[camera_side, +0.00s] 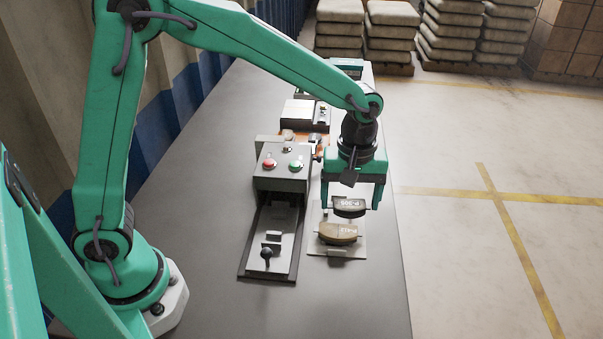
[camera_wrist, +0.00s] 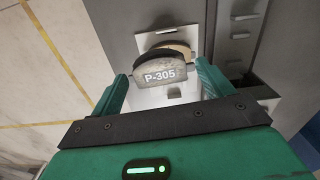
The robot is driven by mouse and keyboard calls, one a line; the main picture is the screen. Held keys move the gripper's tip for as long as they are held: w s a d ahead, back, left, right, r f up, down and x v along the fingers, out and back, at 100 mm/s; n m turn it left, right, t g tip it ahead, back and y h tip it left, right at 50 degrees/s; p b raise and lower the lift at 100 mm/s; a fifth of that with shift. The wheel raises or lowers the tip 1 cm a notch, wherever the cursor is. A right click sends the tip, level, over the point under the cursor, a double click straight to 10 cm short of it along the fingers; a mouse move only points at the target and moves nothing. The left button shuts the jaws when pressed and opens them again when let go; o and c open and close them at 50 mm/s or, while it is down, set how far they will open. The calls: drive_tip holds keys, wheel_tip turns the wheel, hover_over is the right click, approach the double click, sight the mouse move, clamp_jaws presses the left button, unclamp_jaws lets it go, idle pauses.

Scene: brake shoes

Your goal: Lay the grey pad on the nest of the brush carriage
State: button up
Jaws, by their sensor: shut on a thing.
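My gripper (camera_side: 350,206) is shut on the grey pad (camera_side: 349,203), a dark curved piece marked P-305. In the wrist view the grey pad (camera_wrist: 165,75) sits between the two green fingers, label facing the camera. In the side view it appears just above and behind a tan pad (camera_side: 338,231), on or over the light plate (camera_side: 357,245); whether there is a gap beneath it is hard to tell. The brush carriage (camera_side: 284,222) is a light metal slide on a dark rail to the left, with small raised blocks and a black knob (camera_side: 266,254). Its nest looks empty.
A grey control box (camera_side: 283,177) with red and green buttons stands at the rail's far end. More equipment (camera_side: 298,112) stands behind it. The tan pad (camera_wrist: 175,46) partly shows behind the grey pad in the wrist view. The dark bench (camera_side: 200,240) is clear left of the rail.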

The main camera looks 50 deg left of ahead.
drive_tip(key=shift+a, duration=0.1)
idle(0.5)
drive_tip(key=shift+s+a+n, duration=0.2)
drive_tip(key=shift+a+n, duration=0.45)
drive_tip(key=shift+n, duration=0.05)
drive_tip(key=s+a+f+n, duration=0.2)
drive_tip(key=s+a+n, duration=0.6)
drive_tip(key=a+n, duration=0.4)
drive_tip(key=n, duration=0.4)
drive_tip(key=shift+s+a+f+n, duration=0.3)
drive_tip(key=shift+n, duration=0.1)
drive_tip(key=shift+f, duration=0.2)
drive_tip(key=shift+f, duration=2.9)
drive_tip(key=shift+f, duration=0.4)
drive_tip(key=o, duration=1.1)
drive_tip(key=shift+c, duration=0.2)
